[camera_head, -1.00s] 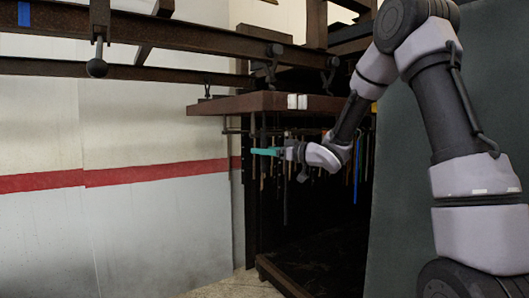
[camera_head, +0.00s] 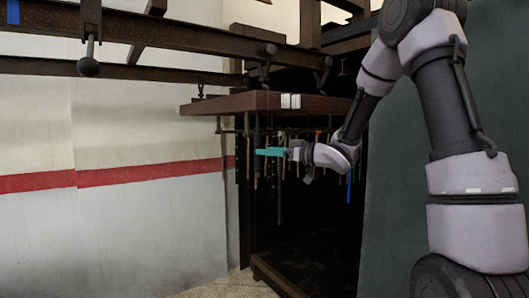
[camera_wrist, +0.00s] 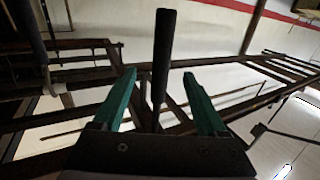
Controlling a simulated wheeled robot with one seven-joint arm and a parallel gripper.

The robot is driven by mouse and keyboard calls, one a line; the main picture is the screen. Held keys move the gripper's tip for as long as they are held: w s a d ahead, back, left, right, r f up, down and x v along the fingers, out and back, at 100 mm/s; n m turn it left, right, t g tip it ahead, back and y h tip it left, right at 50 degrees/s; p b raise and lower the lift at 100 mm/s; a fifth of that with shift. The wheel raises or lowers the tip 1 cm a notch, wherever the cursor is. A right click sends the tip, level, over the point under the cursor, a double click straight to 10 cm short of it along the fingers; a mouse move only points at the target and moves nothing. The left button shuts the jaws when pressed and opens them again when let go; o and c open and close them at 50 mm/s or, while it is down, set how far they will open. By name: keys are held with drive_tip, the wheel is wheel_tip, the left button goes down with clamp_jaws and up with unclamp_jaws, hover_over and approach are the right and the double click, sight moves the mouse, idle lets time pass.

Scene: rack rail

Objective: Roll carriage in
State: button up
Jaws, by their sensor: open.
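The carriage looks to be the brown slab (camera_head: 240,104) hung under the dark rails, with several thin rods hanging beneath it; I cannot be sure which part is the carriage. My gripper (camera_head: 271,152) reaches in below the slab's front edge, its teal fingers pointing left. In the wrist view my gripper (camera_wrist: 160,80) is open. A dark upright bar (camera_wrist: 164,45) shows between the two fingers there. I cannot tell whether it lies between the fingertips or beyond them, and no contact shows.
Brown rails (camera_head: 190,32) cross overhead, with a ball-ended rod (camera_head: 89,66) hanging at the left. A dark green panel (camera_head: 400,200) stands at the right, behind my arm. A pale wall with a red stripe (camera_head: 130,174) is at the left.

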drive_tip(key=shift+v, duration=2.25)
